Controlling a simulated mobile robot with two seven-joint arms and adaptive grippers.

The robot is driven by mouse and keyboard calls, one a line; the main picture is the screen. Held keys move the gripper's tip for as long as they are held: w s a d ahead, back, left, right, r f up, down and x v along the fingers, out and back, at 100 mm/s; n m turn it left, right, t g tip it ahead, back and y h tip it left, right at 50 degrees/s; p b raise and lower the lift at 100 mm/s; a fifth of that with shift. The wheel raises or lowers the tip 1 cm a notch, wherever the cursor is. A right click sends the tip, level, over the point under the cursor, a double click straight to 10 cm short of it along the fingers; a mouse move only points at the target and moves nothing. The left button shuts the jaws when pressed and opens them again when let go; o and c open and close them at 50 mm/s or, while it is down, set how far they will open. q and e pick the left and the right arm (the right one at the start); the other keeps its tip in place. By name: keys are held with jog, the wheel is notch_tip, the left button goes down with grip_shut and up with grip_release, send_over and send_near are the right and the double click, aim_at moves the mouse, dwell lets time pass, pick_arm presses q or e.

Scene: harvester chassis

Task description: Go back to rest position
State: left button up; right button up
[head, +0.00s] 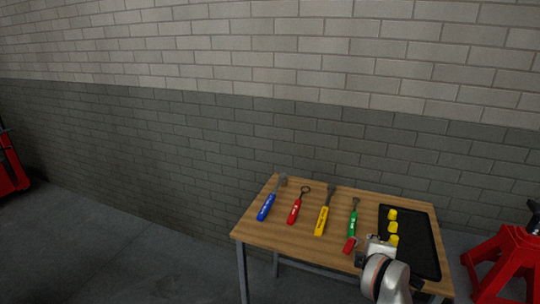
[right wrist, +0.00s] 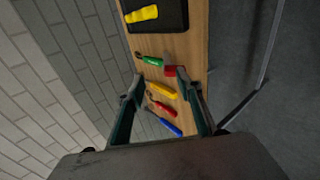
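My right gripper (head: 388,268) is above the front right part of the wooden table (head: 262,232), near the tray's front left corner. In the right wrist view its two fingers (right wrist: 164,84) stand wide apart with nothing gripped between them. The tabletop and tools show beyond the fingers. My left gripper is not in view.
On the table lie blue (head: 266,207), red (head: 294,211), yellow (head: 321,221) and green-handled (head: 352,224) tools, and a small red piece (head: 350,244). A black tray (head: 425,250) holds yellow pieces (head: 392,227). A red stand (head: 508,262) is right; a brick wall is behind.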

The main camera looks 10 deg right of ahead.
jog(key=s+d+r+n+t+h, duration=0.4)
jog(key=d+r+n+h, duration=0.25)
jog(key=n, duration=0.75)
jog(key=s+a+f+n+t+y, duration=0.1)
jog(key=a+f+n+t+y, duration=0.15)
jog(key=a+n+y, duration=0.75)
jog(key=a+f+n+t+h, duration=0.1)
jog(key=a+n+t, duration=0.4)
jog(key=n, duration=1.1)
jog(key=s+a+f+n+g+y, duration=0.45)
jog(key=a+f+n, duration=0.3)
jog(key=n, duration=0.25)
jog(key=s+f+n+g, duration=0.3)
jog(key=s+f+n, duration=0.2)
jog(key=f+n, duration=0.2)
jog(key=s+f+n+g, duration=0.2)
jog(key=s+f+n, duration=0.4)
jog(key=f, duration=0.5)
jog(key=shift+a+n+g+y, duration=0.4)
jog(key=shift+a+n, duration=0.05)
jog(key=shift+n, duration=0.15)
jog(key=shift+c, duration=1.2)
jog(key=shift+d, duration=0.1)
